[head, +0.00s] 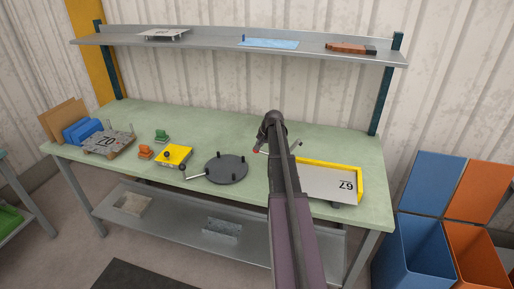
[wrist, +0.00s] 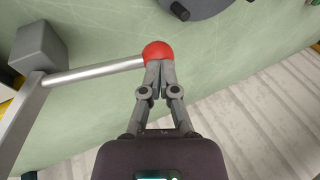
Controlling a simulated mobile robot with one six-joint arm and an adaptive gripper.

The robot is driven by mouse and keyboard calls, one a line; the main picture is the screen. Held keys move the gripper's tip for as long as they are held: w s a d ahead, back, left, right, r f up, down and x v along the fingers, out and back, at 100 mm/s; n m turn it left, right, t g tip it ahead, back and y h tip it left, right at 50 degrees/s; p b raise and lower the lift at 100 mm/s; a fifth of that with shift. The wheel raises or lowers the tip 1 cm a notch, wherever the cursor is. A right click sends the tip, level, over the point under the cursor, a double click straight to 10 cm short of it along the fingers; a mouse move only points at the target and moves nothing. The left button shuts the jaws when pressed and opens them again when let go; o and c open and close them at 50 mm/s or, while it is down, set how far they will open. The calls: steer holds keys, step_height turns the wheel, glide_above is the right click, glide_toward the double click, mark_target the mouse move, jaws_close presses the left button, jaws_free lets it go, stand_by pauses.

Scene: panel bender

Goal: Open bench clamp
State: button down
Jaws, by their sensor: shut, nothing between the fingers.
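The bench clamp shows in the wrist view as a grey block (wrist: 38,48) with a flat grey bar and a silver lever (wrist: 95,72). The lever ends in a red ball knob (wrist: 157,51). My gripper (wrist: 158,66) is shut with nothing between its fingers. Its fingertips are right at the knob's near side; whether they touch it I cannot tell. In the head view the red knob (head: 256,151) shows small at the left of my arm, which hides most of the clamp and the gripper.
A dark round plate (head: 226,169) with pegs and a handle lies left of my arm on the green bench (head: 205,134). A yellow block (head: 175,155) sits farther left. Blue and orange bins (head: 410,240) stand right.

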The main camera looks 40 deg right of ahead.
steer(key=shift+r+p, duration=0.15)
steer(key=shift+p, duration=0.15)
steer(key=shift+r+p, duration=0.45)
steer(key=a+p+v, duration=0.1)
steer(key=p+v, duration=1)
steer(key=v, duration=0.1)
steer(key=shift+d+r+p, duration=0.25)
steer(key=shift+r+p, duration=0.15)
steer(key=shift+r, duration=0.1)
stand_by(0.5)
steer(key=s+a+f+n+g+b, duration=0.1)
steer(key=s+a+f+n+b, duration=0.2)
steer(key=a, duration=1.1)
steer(key=s+a+f+n+g+b, duration=0.2)
steer(key=s+a+f+n+b, duration=0.2)
steer(key=s+a, duration=0.5)
steer(key=s+a+f+n+g+h+b, duration=0.1)
steer(key=s+a+f+n+b, duration=0.3)
steer(key=a, duration=1.6)
step_height(320, 180, down, 3)
steer(key=shift+s+a+r+g+b, duration=0.15)
steer(key=shift+s+r+g+b, duration=0.25)
steer(key=shift+s, duration=0.55)
